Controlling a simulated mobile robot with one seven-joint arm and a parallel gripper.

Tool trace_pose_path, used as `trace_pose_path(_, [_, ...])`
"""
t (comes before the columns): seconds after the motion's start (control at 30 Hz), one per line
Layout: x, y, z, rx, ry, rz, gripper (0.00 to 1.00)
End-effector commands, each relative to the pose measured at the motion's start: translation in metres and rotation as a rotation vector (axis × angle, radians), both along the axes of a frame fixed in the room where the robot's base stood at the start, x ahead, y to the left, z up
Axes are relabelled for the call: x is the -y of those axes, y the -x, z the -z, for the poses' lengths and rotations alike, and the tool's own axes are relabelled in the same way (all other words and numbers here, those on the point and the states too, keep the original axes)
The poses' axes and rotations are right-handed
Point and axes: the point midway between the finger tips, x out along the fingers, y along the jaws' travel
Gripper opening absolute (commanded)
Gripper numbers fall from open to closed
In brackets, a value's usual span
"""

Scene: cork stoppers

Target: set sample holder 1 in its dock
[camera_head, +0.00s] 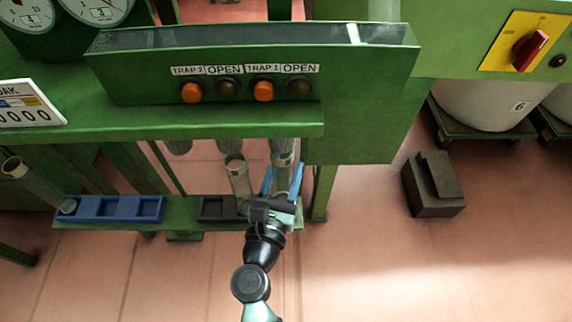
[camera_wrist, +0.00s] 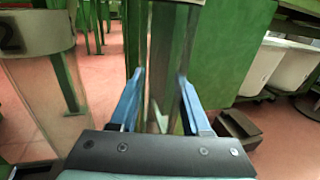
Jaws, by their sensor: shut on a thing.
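My gripper (camera_head: 283,183) has blue fingers closed around a clear upright tube (camera_head: 283,162), at the right end of the low green shelf. The tube also shows between the fingers (camera_wrist: 162,100) in the wrist view (camera_wrist: 160,125). No number on it is readable, so I cannot confirm it is sample holder 1. Its top is close under a trap outlet; its foot is hidden by my gripper, so I cannot tell whether it sits in a dock. A second clear tube (camera_head: 239,178) stands just left, marked 2 in the wrist view (camera_wrist: 35,35).
A dark dock tray (camera_head: 212,209) and a blue tray (camera_head: 108,208) with compartments lie on the shelf (camera_head: 184,226). Another clear tube (camera_head: 38,185) leans at the blue tray's left end. The green trap panel (camera_head: 250,60) overhangs the shelf. A dark block (camera_head: 433,185) stands on the floor right.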

Motion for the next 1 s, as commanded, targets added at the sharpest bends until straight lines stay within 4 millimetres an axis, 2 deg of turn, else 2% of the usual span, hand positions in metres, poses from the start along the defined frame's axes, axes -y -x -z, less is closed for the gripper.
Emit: trace_pose_path(1.0, [0.000, 0.000, 0.012, 0.000, 0.000, 0.000, 0.00])
